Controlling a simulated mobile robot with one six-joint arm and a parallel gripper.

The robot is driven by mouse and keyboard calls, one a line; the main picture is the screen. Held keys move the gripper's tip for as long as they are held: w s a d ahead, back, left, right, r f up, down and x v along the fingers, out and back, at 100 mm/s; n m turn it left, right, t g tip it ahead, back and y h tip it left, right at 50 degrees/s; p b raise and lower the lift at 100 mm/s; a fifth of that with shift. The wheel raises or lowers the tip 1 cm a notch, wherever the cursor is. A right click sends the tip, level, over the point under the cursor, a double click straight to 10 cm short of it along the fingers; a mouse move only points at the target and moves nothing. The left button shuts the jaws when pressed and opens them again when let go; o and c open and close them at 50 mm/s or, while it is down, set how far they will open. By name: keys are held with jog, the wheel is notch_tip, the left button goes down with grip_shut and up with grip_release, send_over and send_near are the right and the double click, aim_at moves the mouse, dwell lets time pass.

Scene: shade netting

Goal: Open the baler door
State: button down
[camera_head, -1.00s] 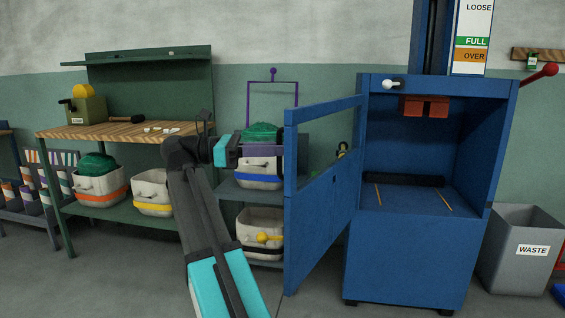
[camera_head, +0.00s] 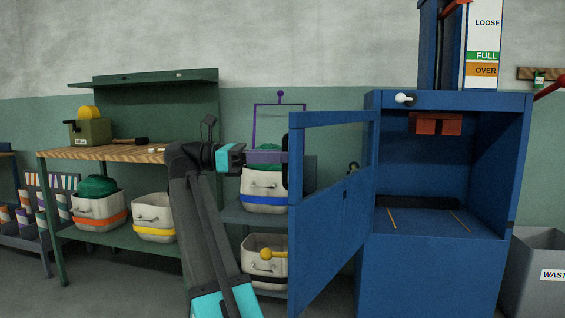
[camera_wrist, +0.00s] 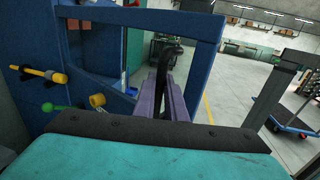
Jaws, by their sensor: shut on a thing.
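The blue baler (camera_head: 430,255) stands right of centre in the head view with its chamber exposed. Its blue door (camera_head: 325,235), a panel with an open frame at the top, stands swung out to the left from the hinge side. My gripper (camera_head: 270,157) is at the door's free edge, its purple fingers shut on the dark door handle (camera_head: 287,162). In the wrist view the purple fingers (camera_wrist: 172,95) close around the black curved handle (camera_wrist: 170,57), in front of the blue door frame (camera_wrist: 207,45). The fingertips' exact contact is partly hidden.
A workbench (camera_head: 105,153) and fabric bins (camera_head: 155,215) stand left, with a shelf of bins (camera_head: 263,190) behind my arm and the door. A grey waste bin (camera_head: 535,280) is at the right. The wrist view shows open floor (camera_wrist: 225,100) and a cart (camera_wrist: 285,125).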

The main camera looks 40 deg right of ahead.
aim_at(286, 135)
jog(key=shift+d+r, duration=0.1)
jog(key=c, duration=1.8)
grip_release()
jog(key=shift+r, duration=0.1)
notch_tip(286, 135, up, 3)
jog(key=p, duration=0.3)
jog(key=shift+r, duration=0.2)
jog(key=shift+s+a+r+p, duration=0.1)
jog(key=shift+s+a+p, duration=0.25)
jog(key=shift+s, duration=0.25)
jog(key=shift+s+a+r+p, duration=0.1)
jog(key=shift+s+a+p, duration=0.1)
jog(key=shift+s+a, duration=0.3)
jog(key=s+a+b, duration=0.1)
jog(key=s+a, duration=0.1)
jog(key=s, duration=0.1)
jog(key=s+a+b, duration=0.1)
jog(key=s+a, duration=0.2)
jog(key=s, duration=0.1)
jog(key=s+a+r+b, duration=0.1)
jog(key=s+a+b, duration=0.1)
jog(key=s, duration=0.1)
jog(key=shift+s+a, duration=0.35)
jog(key=shift+s, duration=0.05)
